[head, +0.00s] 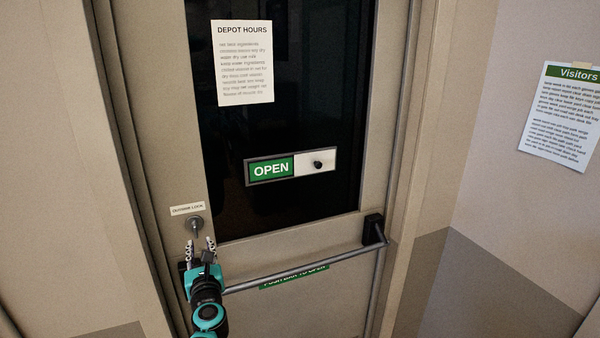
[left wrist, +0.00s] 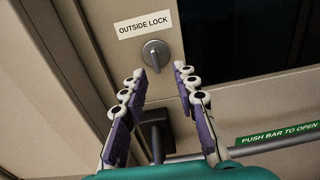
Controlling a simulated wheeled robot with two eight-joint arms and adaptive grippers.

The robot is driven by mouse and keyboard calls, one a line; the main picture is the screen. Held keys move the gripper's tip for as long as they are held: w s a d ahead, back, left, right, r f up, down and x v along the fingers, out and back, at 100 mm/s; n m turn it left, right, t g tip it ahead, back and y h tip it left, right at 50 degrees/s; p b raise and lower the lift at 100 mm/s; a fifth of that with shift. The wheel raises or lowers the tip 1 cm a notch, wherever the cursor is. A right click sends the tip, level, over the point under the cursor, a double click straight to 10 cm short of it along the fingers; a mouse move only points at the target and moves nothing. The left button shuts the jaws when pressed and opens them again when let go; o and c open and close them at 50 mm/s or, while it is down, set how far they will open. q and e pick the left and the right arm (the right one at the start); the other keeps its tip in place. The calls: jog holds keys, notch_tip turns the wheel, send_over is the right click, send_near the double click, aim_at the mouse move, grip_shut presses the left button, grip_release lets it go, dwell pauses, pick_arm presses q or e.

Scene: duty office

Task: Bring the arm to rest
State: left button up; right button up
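My left gripper (head: 201,246) is at the left side of the door, just below the outside lock knob (head: 195,226). In the left wrist view, its two fingers (left wrist: 162,82) stand apart with nothing between them, and the grey lock knob (left wrist: 156,55) shows beyond the fingertips. The knob's grip stands roughly upright under the "OUTSIDE LOCK" label (left wrist: 144,24). Whether the fingers touch the knob cannot be seen; they look apart from it. My left arm (head: 207,310) comes up from the bottom of the head view. My right gripper is not in view.
A push bar (head: 300,266) crosses the door close to my left gripper. Above it, a slider sign (head: 290,166) on the dark glass reads "OPEN", its black knob at the right. A "DEPOT HOURS" notice (head: 243,63) and a visitors notice (head: 561,115) hang higher up.

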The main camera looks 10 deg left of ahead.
pick_arm(q)
jog(key=s+d+r+m+h, duration=0.1)
jog(key=s+d+m+h, duration=0.3)
jog(key=d+m, duration=0.6)
jog(key=s+d+r+m+h, duration=0.1)
jog(key=d+m+h, duration=0.6)
jog(key=m, duration=0.6)
jog(key=s+d+f+m+g+y, duration=0.1)
jog(key=s+f+m+g, duration=0.3)
jog(key=s+f+m, duration=0.3)
jog(key=s+d+f+m+g+y, duration=0.1)
jog(key=s+f+m+g, duration=0.3)
jog(key=s+f+m, duration=0.4)
jog(key=s+m, duration=0.4)
jog(key=s, duration=0.1)
jog(key=shift+s, duration=0.2)
